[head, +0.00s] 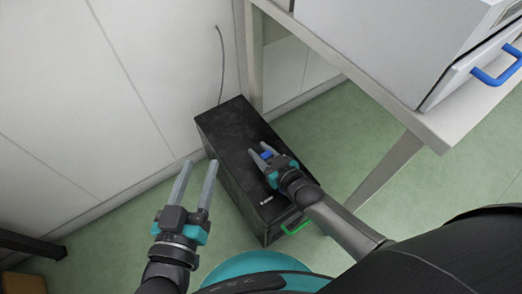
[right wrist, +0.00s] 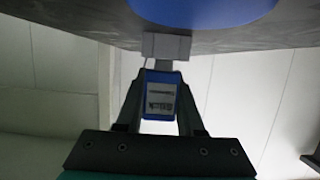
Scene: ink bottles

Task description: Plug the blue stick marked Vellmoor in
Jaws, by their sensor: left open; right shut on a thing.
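My right gripper (head: 263,152) is shut on a small blue stick (head: 266,155) above the top of a black case (head: 232,135) on the floor. In the right wrist view the blue stick (right wrist: 160,98) sits between the two fingertips (right wrist: 160,105). It has a pale label, too blurred to read. Its narrow grey end (right wrist: 163,65) meets a grey block (right wrist: 166,46) at the dark surface (right wrist: 80,30); how deep it sits I cannot tell. My left gripper (head: 196,185) is open and empty, left of the case.
A large blue disc (right wrist: 205,10) shows on the dark surface beside the grey block. A green handle (head: 294,227) is at the case's near end. A table (head: 375,75) with a white cabinet (head: 385,40) stands at right. A cable (head: 221,60) hangs along the wall.

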